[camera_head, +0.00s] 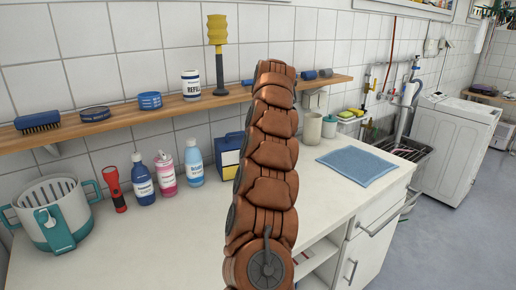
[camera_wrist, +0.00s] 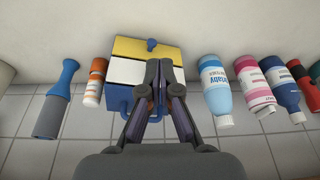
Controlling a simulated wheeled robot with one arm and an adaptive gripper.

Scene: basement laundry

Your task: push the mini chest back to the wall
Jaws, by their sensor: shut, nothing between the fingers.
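The mini chest (camera_head: 228,150) is a small blue box with yellow and white drawer fronts. It stands upright on the white counter (camera_head: 150,225) near the tiled wall, its right part hidden behind my arm. The wrist view, which looks upside down, shows its yellow front with a blue knob (camera_wrist: 152,45), its white front and a blue handle. My gripper (camera_wrist: 159,75) is shut and empty, its fingertips overlapping the chest's front. I cannot tell whether they touch it. In the head view my gripper is hidden by my arm. The gap behind the chest is not visible.
A light blue bottle (camera_head: 194,162), pink bottle (camera_head: 166,170) and dark blue bottle (camera_head: 143,180) stand left of the chest. An orange-and-white bottle (camera_wrist: 95,82) stands close on its other side. A wooden shelf (camera_head: 130,112) runs above. The counter's front is clear.

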